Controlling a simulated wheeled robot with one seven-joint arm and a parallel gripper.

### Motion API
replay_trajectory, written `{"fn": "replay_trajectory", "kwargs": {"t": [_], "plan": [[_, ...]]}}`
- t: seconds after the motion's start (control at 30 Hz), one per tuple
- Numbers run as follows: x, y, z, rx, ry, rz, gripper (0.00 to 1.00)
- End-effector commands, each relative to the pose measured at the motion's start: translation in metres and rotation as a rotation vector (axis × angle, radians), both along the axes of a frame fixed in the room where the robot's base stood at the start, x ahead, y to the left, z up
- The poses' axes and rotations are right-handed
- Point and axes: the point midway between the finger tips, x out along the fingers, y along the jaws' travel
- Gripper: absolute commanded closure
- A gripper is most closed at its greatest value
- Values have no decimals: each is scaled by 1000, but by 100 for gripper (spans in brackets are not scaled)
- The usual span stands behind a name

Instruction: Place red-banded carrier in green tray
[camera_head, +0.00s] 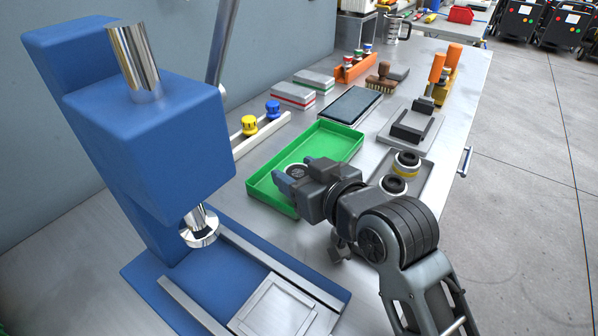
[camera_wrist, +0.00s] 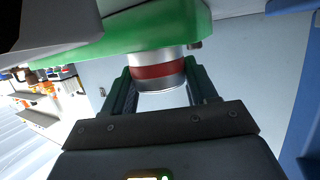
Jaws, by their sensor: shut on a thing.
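The red-banded carrier (camera_wrist: 158,71) is a short metallic cylinder with a red band, between the two fingers of my gripper (camera_wrist: 160,85) in the wrist view. My gripper (camera_head: 297,174) is shut on it. In the head view the carrier's dark round top (camera_head: 296,170) shows between the fingertips, and its band is hidden. The green tray (camera_head: 342,140) lies on the bench, its inside otherwise empty. The carrier is over the tray's near-left part; whether it touches the floor cannot be told. The green tray also shows close by in the wrist view (camera_wrist: 125,42).
A blue press (camera_head: 150,140) stands to the left. A grey tray with a yellow-banded carrier (camera_head: 406,163) and another carrier (camera_head: 393,184) is to the right, close to my arm. A dark tablet (camera_head: 352,105) and a grey fixture (camera_head: 408,127) lie behind.

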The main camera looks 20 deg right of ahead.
Motion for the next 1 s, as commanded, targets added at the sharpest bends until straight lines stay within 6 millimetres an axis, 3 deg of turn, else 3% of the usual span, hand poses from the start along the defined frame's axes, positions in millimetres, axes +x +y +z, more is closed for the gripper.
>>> {"fn": "replay_trajectory", "kwargs": {"t": [0.13,0.17,0.4,0.67,0.83,1.0], "plan": [[0,0,-10,-3,14,0,84],[0,0,-11,-3,16,0,42],[-1,0,-14,-4,21,1,19],[-2,0,-15,-4,24,1,16],[-2,0,-1,-4,24,1,16],[-31,-7,9,-3,19,-2,16]]}}
